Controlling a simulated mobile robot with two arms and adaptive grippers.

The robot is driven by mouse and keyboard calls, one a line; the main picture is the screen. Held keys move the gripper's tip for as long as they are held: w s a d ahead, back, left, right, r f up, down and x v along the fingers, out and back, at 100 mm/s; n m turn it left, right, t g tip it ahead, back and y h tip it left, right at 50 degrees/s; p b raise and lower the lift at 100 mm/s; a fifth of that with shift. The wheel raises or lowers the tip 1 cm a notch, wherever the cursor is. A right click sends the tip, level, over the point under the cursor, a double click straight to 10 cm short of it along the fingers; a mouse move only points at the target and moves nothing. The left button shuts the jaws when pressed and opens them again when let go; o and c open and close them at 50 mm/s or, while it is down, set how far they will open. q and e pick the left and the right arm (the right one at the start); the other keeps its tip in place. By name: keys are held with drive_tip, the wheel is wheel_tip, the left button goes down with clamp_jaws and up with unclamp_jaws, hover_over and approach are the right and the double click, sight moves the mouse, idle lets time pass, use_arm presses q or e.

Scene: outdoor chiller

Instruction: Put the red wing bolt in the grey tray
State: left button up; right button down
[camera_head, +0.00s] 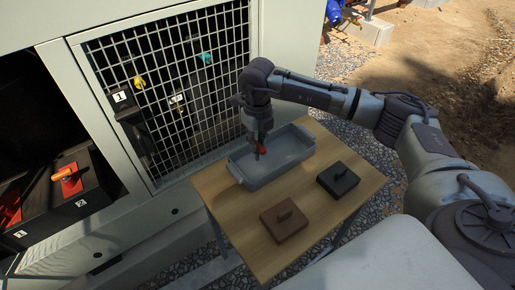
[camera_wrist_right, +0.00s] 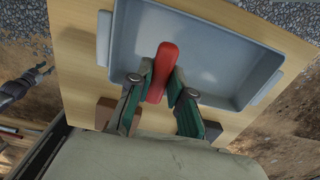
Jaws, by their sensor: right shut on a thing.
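The red wing bolt (camera_wrist_right: 160,72) is between the fingers of my right gripper (camera_wrist_right: 161,85) in the right wrist view. In the head view my right gripper (camera_head: 260,146) points down over the grey tray (camera_head: 242,172), shut on the red bolt (camera_head: 262,150). The tray stands on a wooden table and also shows in the wrist view (camera_wrist_right: 220,60). The bolt shows above the tray floor; whether it touches the floor is hard to tell.
A wire-mesh panel (camera_head: 165,85) stands close behind the tray. An orange-handled switch (camera_head: 66,174) sits in an open cabinet at left.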

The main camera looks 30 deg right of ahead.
sight(258, 143)
wheel_tip(258, 143, down, 3)
drive_tip(key=shift+f+p, duration=0.15)
drive_tip(key=shift+p, duration=0.25)
drive_tip(key=shift+f, duration=0.1)
drive_tip(key=shift+f, duration=0.1)
drive_tip(key=shift+f+b, duration=0.15)
drive_tip(key=shift+b, duration=0.15)
drive_tip(key=c, duration=1.1)
unclamp_jaws()
drive_tip(key=shift+o, duration=0.2)
drive_tip(key=shift+r+p, duration=0.25)
drive_tip(key=shift+p, duration=0.05)
wheel_tip(258, 143, up, 12)
drive_tip(key=shift+s+b, duration=0.1)
drive_tip(key=shift+b, duration=0.7)
